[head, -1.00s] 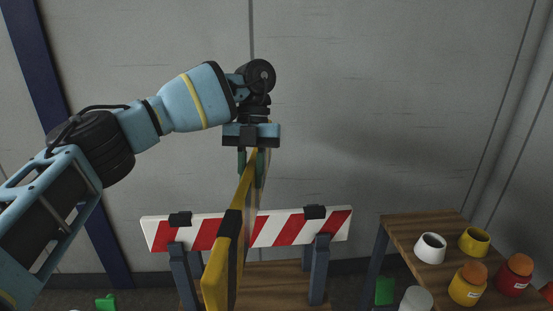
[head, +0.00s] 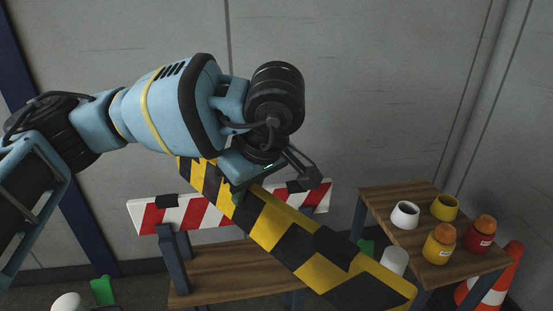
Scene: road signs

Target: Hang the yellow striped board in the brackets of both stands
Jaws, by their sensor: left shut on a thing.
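The yellow and black striped board (head: 265,222) is in the air in the head view, slanting from upper left down to the lower right, where its near end comes close to the picture's bottom edge. My left gripper (head: 246,188) is shut on its upper edge, left of the board's middle. Two dark grey posts show behind: the left post (head: 175,258) is clear, and the right one is mostly hidden by the striped board. A red and white striped board (head: 190,215) is across them, with black brackets or clips at its top. My right gripper is out of view.
At right, a wooden table (head: 398,192) holds a white cup (head: 405,214), a yellow cup (head: 444,207), a yellow jar (head: 439,244) and a red jar (head: 480,233). An orange and white cone (head: 510,262) stands beside it.

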